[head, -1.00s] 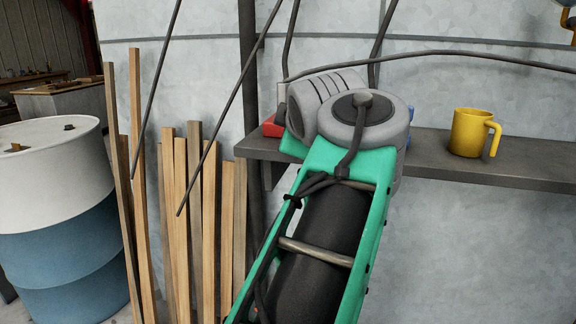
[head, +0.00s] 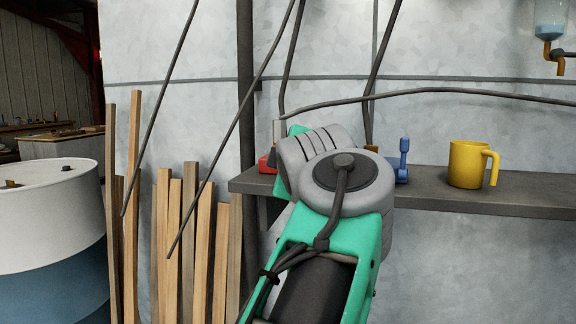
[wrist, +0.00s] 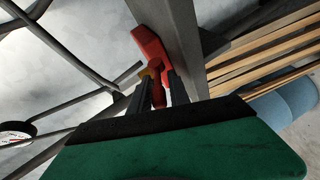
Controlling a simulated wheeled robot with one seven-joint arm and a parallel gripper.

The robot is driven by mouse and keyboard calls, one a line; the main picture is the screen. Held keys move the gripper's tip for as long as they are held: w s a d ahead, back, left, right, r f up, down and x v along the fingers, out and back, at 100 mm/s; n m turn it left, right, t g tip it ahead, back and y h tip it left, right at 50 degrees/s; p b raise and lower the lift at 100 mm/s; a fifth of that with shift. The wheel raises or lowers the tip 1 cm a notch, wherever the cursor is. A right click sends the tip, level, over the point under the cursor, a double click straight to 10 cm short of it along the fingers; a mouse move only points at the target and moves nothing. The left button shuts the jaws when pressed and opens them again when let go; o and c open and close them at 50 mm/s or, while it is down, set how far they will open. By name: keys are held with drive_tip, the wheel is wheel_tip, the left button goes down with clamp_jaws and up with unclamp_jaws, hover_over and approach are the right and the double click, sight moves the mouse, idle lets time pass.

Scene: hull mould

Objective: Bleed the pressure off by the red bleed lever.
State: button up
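The red bleed lever shows in the wrist view as a red block (wrist: 150,46) with a red stem (wrist: 158,92) running down between my fingers. My gripper (wrist: 161,88) has one dark finger on each side of this stem. The gap is narrow, and I cannot tell whether the fingers press on it. In the head view a red part (head: 266,164) shows at the left end of the dark shelf, just left of my arm. My arm hides the gripper's fingers there.
A blue valve-like part (head: 402,162) and a yellow mug (head: 468,164) stand on the shelf (head: 520,195) right of my arm. Upright timber strips (head: 190,240) and a white-and-blue drum (head: 50,215) stand at left. Dark hoses (head: 440,91) cross the wall.

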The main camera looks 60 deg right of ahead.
drive_tip(key=shift+s+a+r, duration=0.15)
drive_tip(key=shift+s, duration=0.1)
drive_tip(key=p+v, duration=0.3)
drive_tip(key=v, duration=0.4)
drive_tip(key=shift+a, duration=0.2)
idle(0.5)
